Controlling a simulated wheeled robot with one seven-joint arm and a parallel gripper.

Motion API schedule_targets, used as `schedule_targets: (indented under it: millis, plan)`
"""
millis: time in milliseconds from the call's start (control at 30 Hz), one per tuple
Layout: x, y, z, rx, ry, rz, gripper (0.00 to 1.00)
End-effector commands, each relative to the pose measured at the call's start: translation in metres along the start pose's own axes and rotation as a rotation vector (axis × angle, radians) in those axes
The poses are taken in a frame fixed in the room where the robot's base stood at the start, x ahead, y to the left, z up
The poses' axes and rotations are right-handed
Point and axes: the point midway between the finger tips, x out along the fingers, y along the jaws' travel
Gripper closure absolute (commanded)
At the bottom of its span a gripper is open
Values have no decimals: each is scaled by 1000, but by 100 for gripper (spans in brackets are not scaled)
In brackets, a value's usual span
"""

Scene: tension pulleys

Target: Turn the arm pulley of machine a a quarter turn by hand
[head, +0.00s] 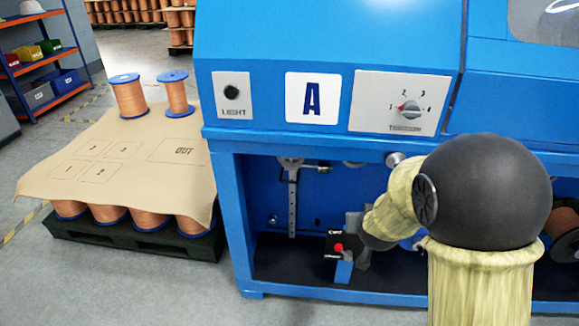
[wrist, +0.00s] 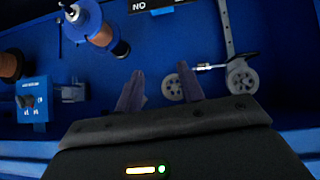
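Machine A (head: 250,60) is the blue cabinet marked with a big A, with an open bay below. In the wrist view, a pale grey pulley (wrist: 173,87) lies between and beyond my gripper's fingers, partly hidden by the right one. A second pale wheel (wrist: 242,78) stands right of it, by a slotted bar. I cannot tell for sure which is the arm pulley. In the head view, the slotted bar (head: 292,200) hangs in the bay. My gripper (wrist: 160,69) is open, with nothing visibly held. My arm hides the gripper in the head view.
Copper spools (wrist: 97,25) and a blue dial box (wrist: 30,103) are left in the wrist view. A red-button box (head: 339,249) stands in the bay. The tension dial (head: 408,107) is on the front panel. Left of the machine is a cardboard-topped pallet (head: 130,175).

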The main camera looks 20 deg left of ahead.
Motion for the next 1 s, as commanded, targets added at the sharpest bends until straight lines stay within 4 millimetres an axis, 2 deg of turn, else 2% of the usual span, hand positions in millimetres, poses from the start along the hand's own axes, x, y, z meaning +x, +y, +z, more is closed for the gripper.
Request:
schedule_targets:
  millis: [33, 200, 300, 400, 500, 633, 1000]
  plan:
    - [18, -25, -5, -39, 60, 0, 61]
    - [50, -98, -33, -149, 300, 34, 61]
    - [57, -147, -42, -214, 448, 56, 61]
    - [54, -189, -47, -266, 582, 79, 61]
    - [48, -216, -49, -298, 674, 97, 61]
    - [43, -229, -50, -311, 724, 107, 61]
    - [45, -228, -52, -309, 724, 108, 61]
